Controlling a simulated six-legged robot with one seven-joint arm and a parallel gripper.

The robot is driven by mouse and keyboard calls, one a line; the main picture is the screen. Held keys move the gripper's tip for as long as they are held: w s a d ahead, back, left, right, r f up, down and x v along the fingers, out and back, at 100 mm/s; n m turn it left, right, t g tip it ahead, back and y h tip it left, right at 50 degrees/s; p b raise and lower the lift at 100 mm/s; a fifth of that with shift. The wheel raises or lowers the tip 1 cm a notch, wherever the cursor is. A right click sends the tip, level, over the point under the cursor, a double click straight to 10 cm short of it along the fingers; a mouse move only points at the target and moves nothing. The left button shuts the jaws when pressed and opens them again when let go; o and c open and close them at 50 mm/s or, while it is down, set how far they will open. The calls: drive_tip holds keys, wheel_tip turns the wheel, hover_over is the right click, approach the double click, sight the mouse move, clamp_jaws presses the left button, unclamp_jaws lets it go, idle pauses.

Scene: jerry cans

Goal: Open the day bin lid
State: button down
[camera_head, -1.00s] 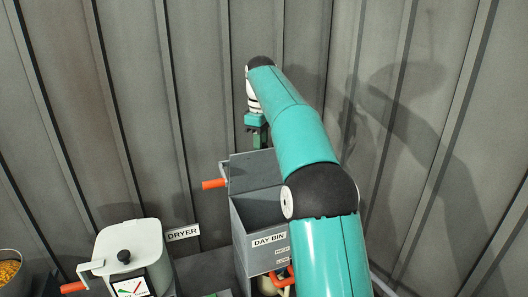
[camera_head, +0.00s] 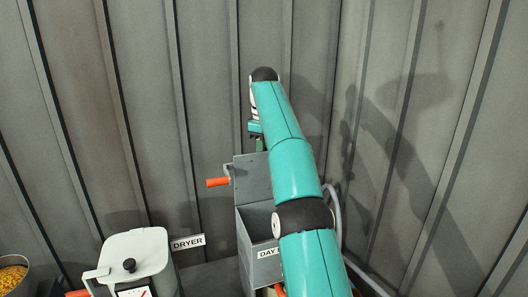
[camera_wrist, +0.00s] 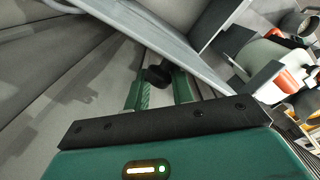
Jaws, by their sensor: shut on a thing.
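The day bin (camera_head: 246,226) is a grey box at the lower middle of the head view, its label partly covered by my arm. Its lid (camera_head: 252,178) stands raised at the back, and the bin's mouth shows open. In the wrist view, the lid is the grey plate (camera_wrist: 180,48) running diagonally. My gripper (camera_head: 260,145) is at the lid's upper edge, mostly hidden by my arm in the head view. In the wrist view, its green fingers (camera_wrist: 158,90) close around a small black knob (camera_wrist: 158,76) beside the lid.
An orange handle (camera_head: 218,182) sticks out left of the lid. A white dryer (camera_head: 135,250) with a black knob stands at the lower left, and a bowl of yellow grains (camera_head: 12,277) is at the far left. Ribbed grey walls rise close behind and to the right.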

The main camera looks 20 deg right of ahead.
drive_tip(key=shift+d+f, duration=0.25)
drive_tip(key=shift+d, duration=0.3)
drive_tip(key=c, duration=1.6)
unclamp_jaws()
drive_tip(key=shift+o, duration=0.7)
drive_tip(key=shift+d, duration=0.1)
drive_tip(key=shift+a+r, duration=0.2)
drive_tip(key=shift+a, duration=0.05)
drive_tip(key=shift+s, duration=0.15)
